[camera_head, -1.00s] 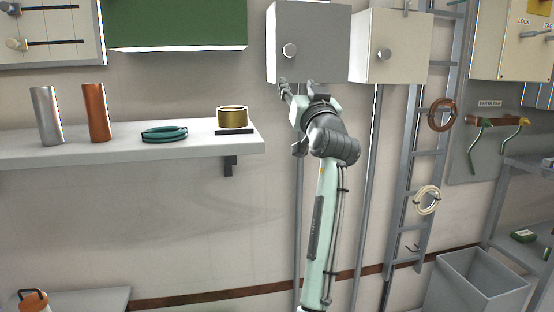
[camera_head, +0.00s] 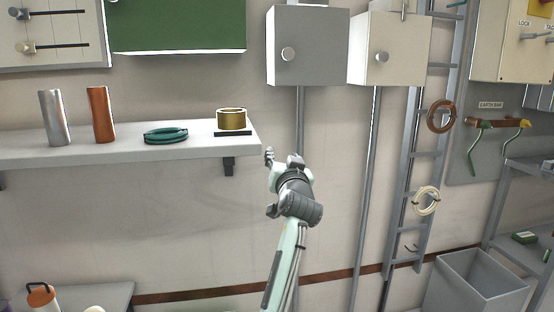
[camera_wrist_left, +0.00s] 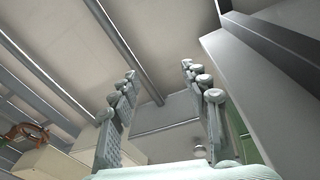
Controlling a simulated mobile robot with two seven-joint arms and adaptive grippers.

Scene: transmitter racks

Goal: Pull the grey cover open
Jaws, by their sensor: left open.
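The grey cover (camera_head: 318,55) is the front of a grey box high on the wall, with a round knob (camera_head: 288,54) on its left side. It looks shut. My left gripper (camera_head: 279,159) is below the box, just right of the shelf end, clear of the cover and knob. In the left wrist view my left gripper (camera_wrist_left: 160,75) has its fingers spread with nothing between them. The grey box (camera_wrist_left: 165,142) shows beyond the fingers there, partly hidden by them. My right gripper is not in either view.
A white shelf (camera_head: 80,150) ends close to my left gripper; it carries two cylinders, a green coil and a brass-coloured ring (camera_head: 231,118). A cream box (camera_head: 400,50) hangs right of the grey one. A conduit (camera_head: 300,120) runs down from the grey box.

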